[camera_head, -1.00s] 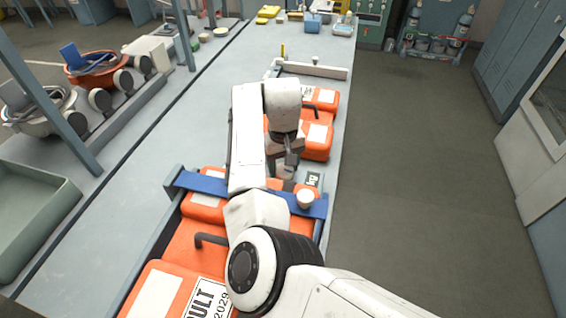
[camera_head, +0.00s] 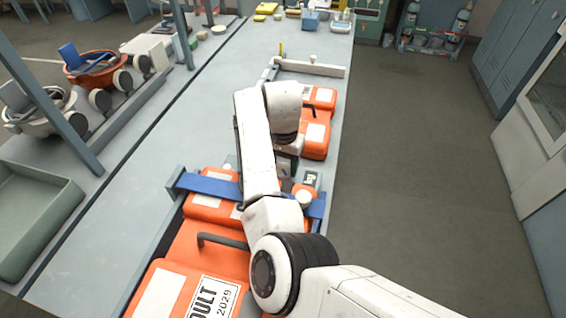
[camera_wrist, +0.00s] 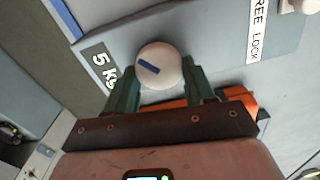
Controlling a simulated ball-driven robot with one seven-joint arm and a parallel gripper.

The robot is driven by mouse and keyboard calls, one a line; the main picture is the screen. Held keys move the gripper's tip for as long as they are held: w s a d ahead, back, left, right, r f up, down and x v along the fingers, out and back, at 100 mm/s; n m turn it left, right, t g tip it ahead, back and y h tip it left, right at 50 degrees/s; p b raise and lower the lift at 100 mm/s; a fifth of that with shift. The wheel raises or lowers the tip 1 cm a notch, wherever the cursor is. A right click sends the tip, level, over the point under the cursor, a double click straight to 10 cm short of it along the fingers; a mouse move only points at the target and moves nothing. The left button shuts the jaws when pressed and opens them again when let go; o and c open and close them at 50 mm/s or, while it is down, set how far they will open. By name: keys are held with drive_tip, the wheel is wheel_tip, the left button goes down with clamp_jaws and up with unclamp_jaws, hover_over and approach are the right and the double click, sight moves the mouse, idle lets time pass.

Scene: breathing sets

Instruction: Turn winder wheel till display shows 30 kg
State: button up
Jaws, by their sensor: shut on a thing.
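In the wrist view a round white wheel (camera_wrist: 158,64) with a short blue mark sits between the two dark green fingers of my gripper (camera_wrist: 159,78). The gripper is shut on it. The mark lies slanted. Left of the wheel a dark display (camera_wrist: 103,68) shows white characters; "5 Kg" is readable and any digit before it is unclear. In the head view my gripper (camera_head: 287,166) is low over the bench behind my forearm, which hides the wheel.
A label reading "REE LOCK" (camera_wrist: 257,30) is right of the wheel, with a white knob (camera_wrist: 296,5) beside it. Orange cases (camera_head: 315,140) and a blue strap (camera_head: 208,186) lie around my arm. The floor (camera_head: 420,170) on the right is clear.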

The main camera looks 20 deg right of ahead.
drive_tip(key=shift+r, duration=0.1)
idle(0.3)
drive_tip(key=o, duration=1)
drive_tip(key=shift+o, duration=0.2)
wheel_tip(320, 180, up, 11)
drive_tip(key=b, duration=0.1)
drive_tip(key=shift+b, duration=0.35)
